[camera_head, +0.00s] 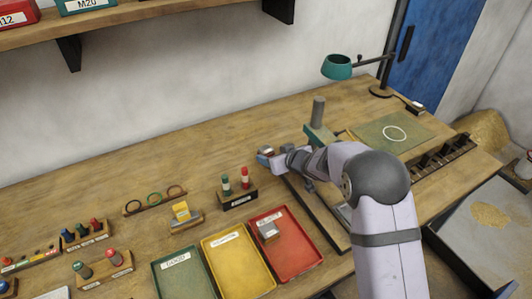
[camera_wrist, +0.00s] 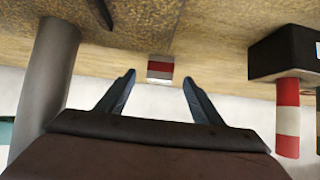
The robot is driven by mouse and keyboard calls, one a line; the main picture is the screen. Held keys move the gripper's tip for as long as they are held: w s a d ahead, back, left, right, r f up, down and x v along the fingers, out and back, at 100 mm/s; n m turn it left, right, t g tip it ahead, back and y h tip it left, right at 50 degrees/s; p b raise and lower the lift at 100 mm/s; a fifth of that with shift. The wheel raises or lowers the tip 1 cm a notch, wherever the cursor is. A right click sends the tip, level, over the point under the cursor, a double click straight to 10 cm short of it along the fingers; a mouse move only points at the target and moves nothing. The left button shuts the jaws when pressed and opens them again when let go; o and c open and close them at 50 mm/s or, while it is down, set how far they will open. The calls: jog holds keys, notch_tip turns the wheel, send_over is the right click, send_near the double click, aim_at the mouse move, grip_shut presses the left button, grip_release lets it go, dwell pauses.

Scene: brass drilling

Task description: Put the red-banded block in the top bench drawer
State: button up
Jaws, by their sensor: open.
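The red-banded block (camera_wrist: 160,69), pale with a red stripe, shows in the wrist view in line with the gap between my fingertips. No contact with either finger shows. My gripper (camera_wrist: 159,79) is open and empty, one finger on each side of that line. In the head view my gripper (camera_head: 268,158) is low over the bench, left of the drill stand. A small reddish-and-grey patch at its tips seems to be the block (camera_head: 266,150), partly hidden by the fingers. I cannot make out the top bench drawer in either view.
A grey column (camera_wrist: 45,85) stands close at left in the wrist view; a red-and-white peg (camera_wrist: 287,118) is at right. Green (camera_head: 184,275), yellow (camera_head: 238,264) and red (camera_head: 300,255) trays lie in front. Bare bench (camera_head: 150,165) lies behind and to the left.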

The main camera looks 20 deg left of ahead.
aim_at(269, 152)
jog(key=shift+p+x, duration=0.6)
jog(key=shift+x, duration=1.5)
jog(key=shift+s, duration=0.1)
jog(key=shift+c, duration=0.6)
grip_shut()
jog(key=shift+a+r, duration=0.1)
jog(key=shift+r, duration=0.1)
